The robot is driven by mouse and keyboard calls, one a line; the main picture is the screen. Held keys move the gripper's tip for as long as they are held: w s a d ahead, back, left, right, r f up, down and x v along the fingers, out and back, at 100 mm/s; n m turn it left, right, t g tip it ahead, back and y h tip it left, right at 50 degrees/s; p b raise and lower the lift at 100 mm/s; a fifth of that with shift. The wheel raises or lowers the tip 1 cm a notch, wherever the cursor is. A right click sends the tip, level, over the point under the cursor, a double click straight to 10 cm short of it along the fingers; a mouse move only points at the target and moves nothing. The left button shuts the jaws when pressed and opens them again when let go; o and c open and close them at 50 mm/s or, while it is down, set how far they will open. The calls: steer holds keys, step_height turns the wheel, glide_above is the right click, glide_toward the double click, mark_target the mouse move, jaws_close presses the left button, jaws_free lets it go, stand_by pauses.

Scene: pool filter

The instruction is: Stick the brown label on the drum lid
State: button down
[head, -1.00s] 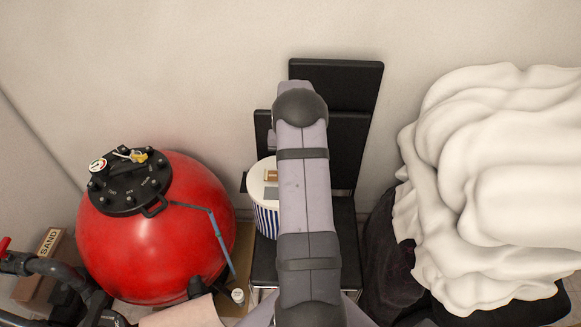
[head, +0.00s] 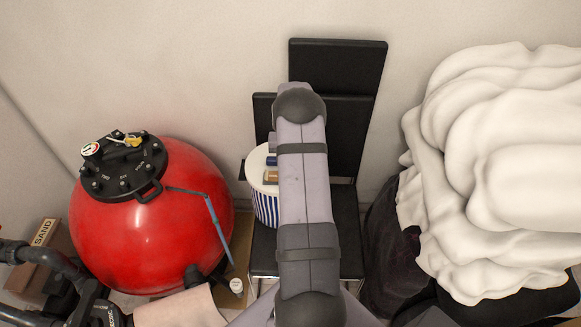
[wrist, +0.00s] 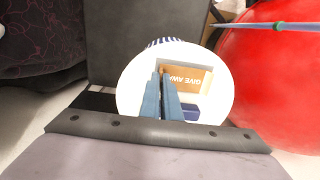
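The brown label (wrist: 194,79) reads "GIVE AWAY", upside down in the wrist view. It lies over or on a pale grey patch on the white round drum lid (wrist: 132,88). The label also shows in the head view (head: 271,176), on the lid (head: 257,165) just left of my arm. My gripper (wrist: 162,72) has two blue fingers close together, with tips at the label's left end. I cannot tell if they touch or pinch it. The head view hides the fingers behind my arm.
A dark blue block (wrist: 190,112) lies on the lid near the fingers. The blue-striped drum (head: 265,208) stands on a black chair (head: 345,235). A red filter tank (head: 150,235) with a blue stick is to the left; white cloth (head: 500,170) is right.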

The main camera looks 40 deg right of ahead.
steer(key=shift+s+f+b, duration=0.1)
steer(key=shift+f+b, duration=0.2)
steer(key=shift+f, duration=0.35)
stand_by(1.5)
steer(key=c, duration=1.9)
jaws_free()
steer(key=shift+r, duration=0.1)
steer(key=shift+r+b, duration=0.9)
steer(key=shift+r, duration=2.7)
